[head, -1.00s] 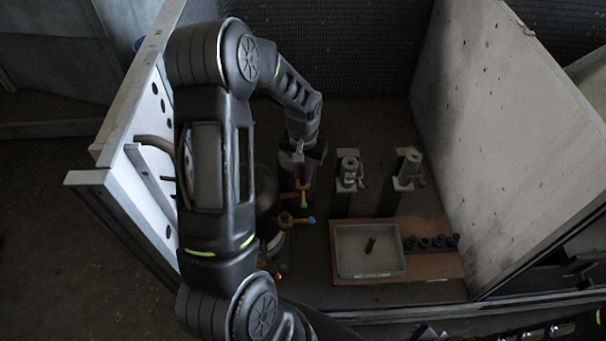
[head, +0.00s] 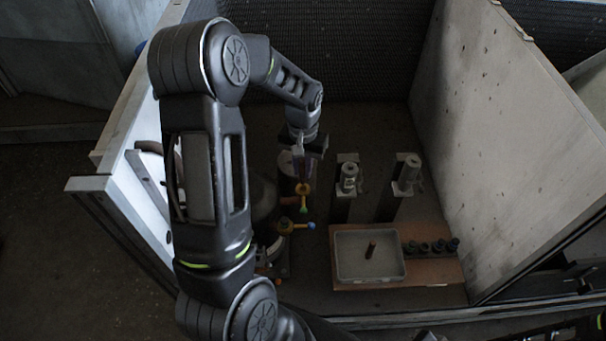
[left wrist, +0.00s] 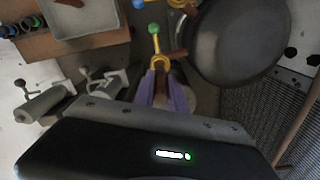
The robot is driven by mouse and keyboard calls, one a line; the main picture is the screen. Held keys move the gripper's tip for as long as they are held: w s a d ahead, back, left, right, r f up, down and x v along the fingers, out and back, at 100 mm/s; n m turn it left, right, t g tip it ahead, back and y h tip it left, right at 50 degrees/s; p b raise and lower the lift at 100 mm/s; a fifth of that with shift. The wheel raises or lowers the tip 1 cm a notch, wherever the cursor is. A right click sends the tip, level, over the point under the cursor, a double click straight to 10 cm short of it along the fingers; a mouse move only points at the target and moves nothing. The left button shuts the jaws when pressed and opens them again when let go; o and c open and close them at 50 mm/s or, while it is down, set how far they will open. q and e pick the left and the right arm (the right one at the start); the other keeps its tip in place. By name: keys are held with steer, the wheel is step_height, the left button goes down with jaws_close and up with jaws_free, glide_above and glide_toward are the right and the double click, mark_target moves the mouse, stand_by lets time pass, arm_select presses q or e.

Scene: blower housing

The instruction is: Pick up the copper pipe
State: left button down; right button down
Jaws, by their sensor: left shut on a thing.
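A brown stub (left wrist: 176,54) shows beside a yellow fitting with a green tip (left wrist: 154,29); the fitting also shows in the head view (head: 303,188). My left gripper (left wrist: 163,88), with purple fingers, points down at this fitting; it is also in the head view (head: 303,172). Its fingers are close together around the fitting's near end and seem shut on it. The exact contact is hidden between the fingers. My right gripper does not show.
A second yellow fitting with a blue tip (head: 310,226) is just in front. A dark round vessel (left wrist: 238,40) is close beside the gripper. Two grey upright devices (head: 348,178) (head: 408,172) stand to the right. A wooden board (head: 435,272) holds the tray and several dark round parts.

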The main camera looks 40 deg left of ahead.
mark_target(303, 160)
arm_select(q)
step_height(303, 160, up, 6)
steer(key=shift+f, duration=0.1)
steer(key=shift+f, duration=0.1)
stand_by(0.6)
